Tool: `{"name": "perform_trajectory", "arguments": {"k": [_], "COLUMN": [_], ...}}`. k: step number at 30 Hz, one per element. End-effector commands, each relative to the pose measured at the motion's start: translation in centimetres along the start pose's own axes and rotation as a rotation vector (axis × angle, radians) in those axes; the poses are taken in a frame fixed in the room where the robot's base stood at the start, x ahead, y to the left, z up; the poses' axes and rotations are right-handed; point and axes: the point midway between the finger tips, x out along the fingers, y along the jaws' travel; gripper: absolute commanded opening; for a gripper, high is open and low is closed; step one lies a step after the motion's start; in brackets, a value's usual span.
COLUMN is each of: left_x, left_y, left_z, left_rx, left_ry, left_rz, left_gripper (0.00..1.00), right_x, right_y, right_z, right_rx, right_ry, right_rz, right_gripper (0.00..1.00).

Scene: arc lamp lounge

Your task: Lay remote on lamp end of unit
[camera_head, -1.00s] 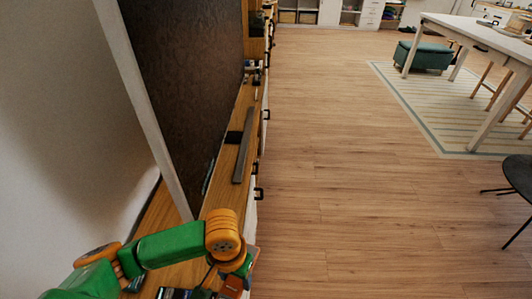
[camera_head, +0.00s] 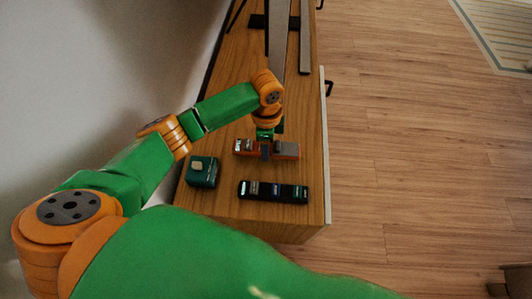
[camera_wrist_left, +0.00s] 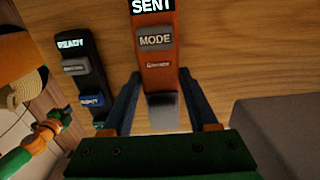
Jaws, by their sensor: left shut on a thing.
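An orange-red remote-like device (camera_head: 291,151) is at the near part of the wooden unit top (camera_head: 226,102). In the left wrist view the orange device (camera_wrist_left: 157,72) has a "SENT" display and a "MODE" button. My left gripper (camera_head: 266,150) is shut on it, one finger on each side; I cannot tell whether it rests on the top or is just lifted. A black remote-like device (camera_head: 273,191) lies apart, nearer the unit's end; in the left wrist view this black device (camera_wrist_left: 83,68) reads "READY". No lamp shows.
A dark green box (camera_head: 202,172) stands left of the black device. A screen edge (camera_head: 277,45) and a long grey bar (camera_head: 306,38) occupy the far part of the unit. The unit's right edge drops to open wood floor (camera_head: 420,140); a wall is at left.

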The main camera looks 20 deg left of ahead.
Motion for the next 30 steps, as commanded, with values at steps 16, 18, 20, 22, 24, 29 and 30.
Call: {"name": "perform_trajectory", "arguments": {"k": [16, 18, 20, 22, 24, 29, 30], "left_x": [2.9, 2.9, 2.9, 2.9, 2.9, 0.6, -0.6], "left_y": [0.1, 0.1, 0.1, 0.1, 0.1, 0.0, -0.1], "left_z": [0.0, 0.0, 0.0, 0.0, 0.0, 0.0, -0.1], "left_rx": [-0.001, -0.001, -0.001, -0.001, -0.001, -0.001, 0.0], "left_ry": [0.0, 0.0, 0.0, 0.0, 0.0, 0.002, 0.003], "left_rz": [0.0, 0.0, 0.0, 0.001, 0.0, -0.001, -0.003], "left_gripper": [0.86, 0.89, 0.89, 0.89, 0.89, 0.89, 0.89], "right_x": [0.8, 0.8, 0.8, 0.8, 0.8, -0.1, -0.5], "right_y": [-0.6, -0.7, -0.7, -0.7, -0.7, -0.6, -0.5], "right_z": [0.0, 0.0, 0.0, 0.0, 0.0, -0.1, -0.1], "right_rx": [0.002, 0.002, 0.001, 0.001, 0.001, 0.0, 0.0], "right_ry": [0.001, 0.001, 0.001, 0.001, 0.001, 0.001, 0.001], "right_rz": [-0.01, -0.01, -0.01, -0.01, -0.01, -0.009, -0.009], "right_gripper": [0.0, 0.0, 0.0, 0.0, 0.0, 0.0, 0.0]}}
